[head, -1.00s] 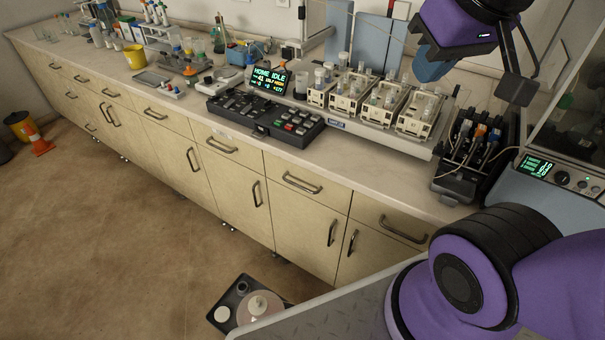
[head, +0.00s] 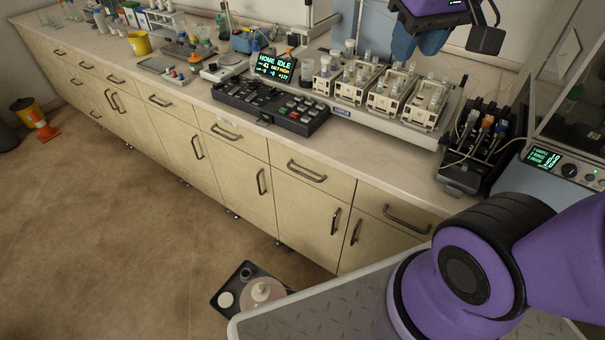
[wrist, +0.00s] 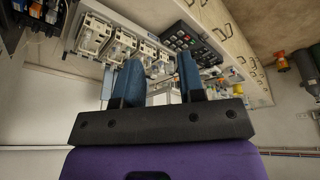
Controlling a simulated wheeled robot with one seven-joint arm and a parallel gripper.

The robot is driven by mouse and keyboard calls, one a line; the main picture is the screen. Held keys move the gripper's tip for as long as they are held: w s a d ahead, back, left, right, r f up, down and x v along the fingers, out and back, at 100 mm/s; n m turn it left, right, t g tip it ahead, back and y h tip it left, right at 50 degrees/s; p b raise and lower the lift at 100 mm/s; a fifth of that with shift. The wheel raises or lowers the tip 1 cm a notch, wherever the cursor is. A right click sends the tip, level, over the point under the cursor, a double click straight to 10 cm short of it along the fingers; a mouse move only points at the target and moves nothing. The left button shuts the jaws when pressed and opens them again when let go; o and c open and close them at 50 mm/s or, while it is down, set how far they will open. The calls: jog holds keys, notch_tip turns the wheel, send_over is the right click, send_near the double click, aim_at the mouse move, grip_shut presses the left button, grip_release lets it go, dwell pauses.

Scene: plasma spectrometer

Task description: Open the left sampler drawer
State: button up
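The lab bench has a row of cream drawers with dark bar handles, all shut in the head view. One drawer front (head: 235,138) below the black keypad has a small pale label at its top edge, too small to read. To its right are another drawer (head: 325,184) and a drawer (head: 375,206) nearest my arm. I cannot tell from labels which is the left sampler drawer. My gripper (head: 420,36) is high above the bench's right part, away from all handles. In the wrist view, its blue fingers (wrist: 158,80) are apart with nothing between them.
The sampler racks (head: 378,90), black keypad (head: 270,106), screen (head: 274,68) and a dark cable holder (head: 480,150) crowd the benchtop. A black tray with round containers (head: 245,285) is low in front of the cabinets.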

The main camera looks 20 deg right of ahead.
jog(key=w+a+f+g+h, duration=0.2)
jog(key=w+f+g+h, duration=0.3)
jog(key=w, duration=0.8)
jog(key=h, duration=0.2)
send_over(300, 174)
jog(key=s, duration=0.6)
notch_tip(300, 174, down, 14)
jog(key=w+a+f+n+t+h, duration=0.1)
jog(key=a+f+t+h, duration=0.15)
jog(key=f, duration=0.85)
jog(key=w+a+f+n+t+h, duration=0.1)
jog(key=w+a+f+h, duration=0.2)
jog(key=f, duration=0.8)
jog(key=a+f+n+t+h, duration=0.2)
jog(key=a+f, duration=0.2)
jog(key=f, duration=0.7)
jog(key=shift+g, duration=0.25)
jog(key=x, duration=1)
jog(key=shift+d, duration=0.25)
grip_shut()
